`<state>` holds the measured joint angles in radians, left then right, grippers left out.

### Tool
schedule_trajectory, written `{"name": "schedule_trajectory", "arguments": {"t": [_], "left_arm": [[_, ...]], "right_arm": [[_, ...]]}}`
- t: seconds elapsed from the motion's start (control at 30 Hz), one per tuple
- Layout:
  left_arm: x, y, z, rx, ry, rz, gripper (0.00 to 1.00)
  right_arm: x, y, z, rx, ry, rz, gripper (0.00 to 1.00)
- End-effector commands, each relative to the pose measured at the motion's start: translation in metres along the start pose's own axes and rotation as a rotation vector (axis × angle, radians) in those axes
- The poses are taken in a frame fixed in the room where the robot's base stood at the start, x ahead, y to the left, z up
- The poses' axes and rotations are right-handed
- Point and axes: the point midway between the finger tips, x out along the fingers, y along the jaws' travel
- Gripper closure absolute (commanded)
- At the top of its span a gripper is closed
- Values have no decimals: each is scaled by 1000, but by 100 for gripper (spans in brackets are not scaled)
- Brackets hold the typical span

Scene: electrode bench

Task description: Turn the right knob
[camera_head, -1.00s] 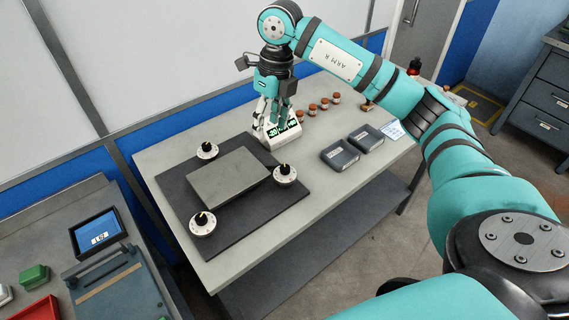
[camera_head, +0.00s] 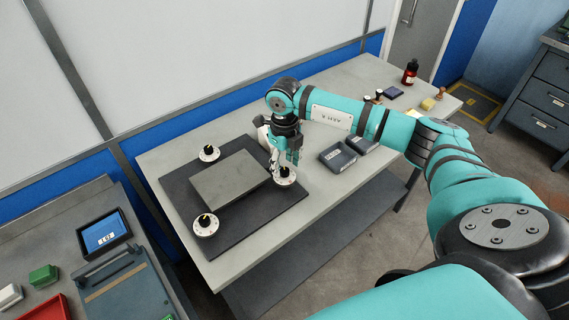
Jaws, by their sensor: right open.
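The right knob (camera_head: 287,181) is a round white dial at the right edge of the dark mat (camera_head: 238,236). Its upper part is hidden behind my right gripper (camera_head: 284,168), which points down over it from above. The gripper is open. I cannot tell whether its fingers touch the knob. Two similar white dials with black, yellow-marked centres stand on the mat: a back knob (camera_head: 209,153) and a front-left knob (camera_head: 205,225). A flat grey plate (camera_head: 228,180) lies between the knobs. My left gripper is not in view.
Two dark trays (camera_head: 337,156) lie just right of the gripper. The bare front strip of the table (camera_head: 262,244) is clear.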

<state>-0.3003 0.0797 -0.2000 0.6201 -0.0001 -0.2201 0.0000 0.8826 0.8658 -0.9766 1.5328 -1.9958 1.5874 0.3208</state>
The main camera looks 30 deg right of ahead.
Motion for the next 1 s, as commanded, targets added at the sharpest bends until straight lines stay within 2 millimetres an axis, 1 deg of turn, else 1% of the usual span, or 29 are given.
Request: {"name": "schedule_trajectory", "arguments": {"t": [0.1, 0.2, 0.5, 0.57, 0.8, 0.9, 1.0], "left_arm": [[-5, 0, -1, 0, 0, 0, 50], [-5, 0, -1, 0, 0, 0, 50], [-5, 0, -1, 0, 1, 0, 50], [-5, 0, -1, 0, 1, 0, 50], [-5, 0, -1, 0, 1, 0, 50], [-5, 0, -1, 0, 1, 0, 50], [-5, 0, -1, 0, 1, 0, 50]], "right_arm": [[13, 0, 0, 0, 2, 0, 50], [19, 0, 0, -1, 0, 0, 50], [22, 0, 0, -1, -1, 0, 50], [22, 0, 0, -1, -1, 0, 57], [22, 0, 0, -1, -1, 0, 88], [22, 0, 0, -1, -1, 0, 100], [22, 0, 0, -1, -1, 0, 100]]}}
